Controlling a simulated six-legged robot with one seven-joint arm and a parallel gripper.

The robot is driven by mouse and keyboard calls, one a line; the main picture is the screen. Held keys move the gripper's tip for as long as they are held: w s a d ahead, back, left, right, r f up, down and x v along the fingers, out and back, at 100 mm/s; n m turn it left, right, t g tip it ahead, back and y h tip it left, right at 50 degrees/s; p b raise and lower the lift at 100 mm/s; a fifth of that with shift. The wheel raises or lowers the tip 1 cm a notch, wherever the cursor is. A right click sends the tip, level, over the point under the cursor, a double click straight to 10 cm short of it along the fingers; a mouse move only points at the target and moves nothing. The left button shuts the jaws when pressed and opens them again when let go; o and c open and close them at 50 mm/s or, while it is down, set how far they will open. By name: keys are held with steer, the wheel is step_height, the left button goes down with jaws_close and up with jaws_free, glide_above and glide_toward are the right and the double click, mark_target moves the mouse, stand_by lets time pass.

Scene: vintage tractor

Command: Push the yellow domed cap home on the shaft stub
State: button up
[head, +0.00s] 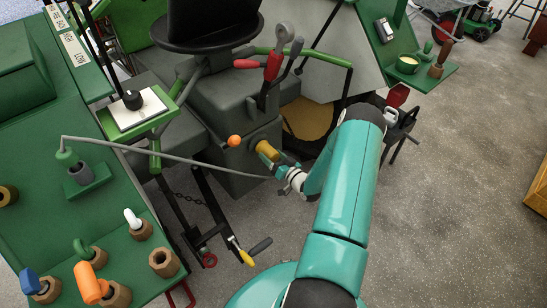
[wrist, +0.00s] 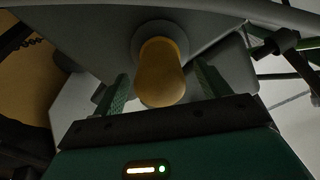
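The yellow domed cap (head: 266,149) is at the grey housing at the rear of the tractor, below the seat. In the wrist view the yellow cap (wrist: 162,75) points toward my palm, with a round grey collar (wrist: 150,30) behind it. The shaft stub itself is hidden by the cap, and I cannot tell how far on the cap sits. My gripper (head: 272,157) is at the cap. In the wrist view my gripper (wrist: 163,88) has one finger on each side of the cap, with gaps showing, so it looks open.
An orange ball knob (head: 234,141) sits just left of the cap. A grey rod (head: 180,157) runs across toward my gripper. Red-handled levers (head: 273,66) stand above. A yellow-handled lever (head: 246,257) hangs below. A green bench (head: 70,215) with several handles is at left.

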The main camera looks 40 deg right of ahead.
steer(key=s, duration=1.3)
steer(key=shift+s+d, duration=0.2)
steer(key=shift+s, duration=0.2)
